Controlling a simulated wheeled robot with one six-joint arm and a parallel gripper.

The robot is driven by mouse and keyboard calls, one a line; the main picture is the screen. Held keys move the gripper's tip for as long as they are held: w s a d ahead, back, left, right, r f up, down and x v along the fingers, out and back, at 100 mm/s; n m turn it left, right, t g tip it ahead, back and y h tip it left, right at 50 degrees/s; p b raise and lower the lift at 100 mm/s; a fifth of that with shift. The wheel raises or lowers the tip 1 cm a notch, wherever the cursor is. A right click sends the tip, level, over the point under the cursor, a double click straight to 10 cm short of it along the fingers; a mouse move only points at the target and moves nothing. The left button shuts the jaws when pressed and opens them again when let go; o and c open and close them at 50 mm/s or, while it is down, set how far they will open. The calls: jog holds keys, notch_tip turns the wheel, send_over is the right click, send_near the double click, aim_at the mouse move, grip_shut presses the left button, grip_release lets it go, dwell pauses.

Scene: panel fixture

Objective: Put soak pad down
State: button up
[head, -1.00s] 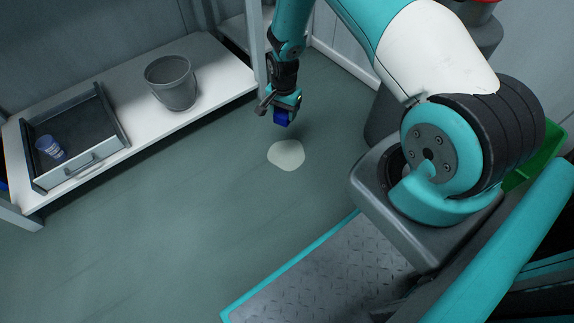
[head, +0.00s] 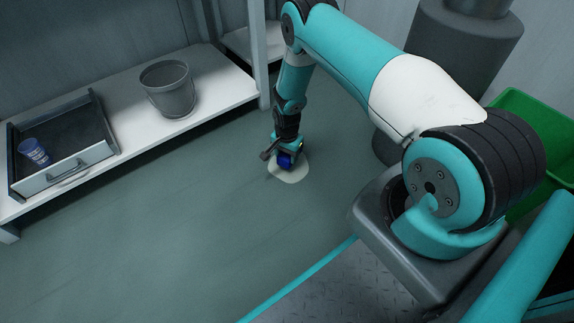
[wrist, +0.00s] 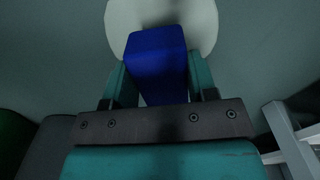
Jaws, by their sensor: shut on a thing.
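The soak pad (wrist: 157,62) is a blue block held between the two teal fingers of my gripper (wrist: 158,85) in the wrist view. My gripper (head: 285,163) is shut on it. In the head view the blue pad (head: 285,159) is low over a pale puddle (head: 292,174) on the green floor. The puddle also shows behind the pad in the wrist view (wrist: 205,22). I cannot tell whether the pad touches the puddle.
A white shelf (head: 120,130) at the left holds a grey bucket (head: 168,92) and an open drawer (head: 62,170) with a blue cup (head: 35,152). A dark grey drum (head: 455,60) and a green bin (head: 535,110) stand at the right. The floor around the puddle is clear.

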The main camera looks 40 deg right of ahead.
jog(key=shift+f+b, duration=1)
jog(key=shift+f, duration=0.95)
jog(key=shift+f, duration=0.15)
jog(key=o, duration=0.9)
